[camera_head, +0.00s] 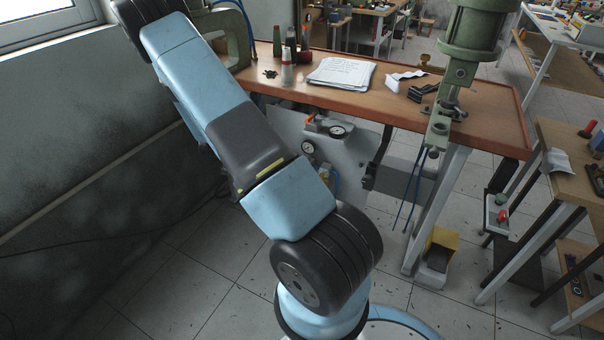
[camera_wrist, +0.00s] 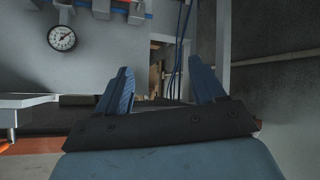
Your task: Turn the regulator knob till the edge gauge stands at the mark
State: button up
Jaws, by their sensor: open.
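Two round white-faced gauges show below the bench top in the head view: one near the bench edge (camera_head: 338,131), one lower on a pale panel (camera_head: 307,147). One round gauge with a dark rim (camera_wrist: 62,38) is at the upper left of the wrist view; I cannot tell which of the two it is. Its scale and mark are too small to read. I cannot make out the regulator knob for sure. My gripper (camera_wrist: 158,66) is open, its two blue fingers apart with nothing between them. In the head view my arm hides it.
The bench top (camera_head: 400,105) carries papers (camera_head: 340,73), small bottles and a green press (camera_head: 467,45). A pale panel (camera_head: 352,160) is below it, with blue hoses hanging at its right. A yellow box (camera_head: 440,245) stands on the floor by the bench leg.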

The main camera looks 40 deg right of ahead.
jog(key=s+d+f+n+h, duration=0.1)
jog(key=s+d+f+h, duration=0.45)
jog(key=f, duration=0.55)
jog(key=s+d+f+n+h, duration=0.2)
jog(key=s+d+f+h, duration=0.1)
jog(key=s+d+f, duration=0.6)
jog(key=x, duration=0.4)
jog(key=w+x, duration=0.1)
jog(key=x, duration=0.3)
jog(key=f+x, duration=0.1)
jog(key=x, duration=0.3)
jog(key=shift+w+a, duration=0.15)
jog(key=shift+w, duration=0.05)
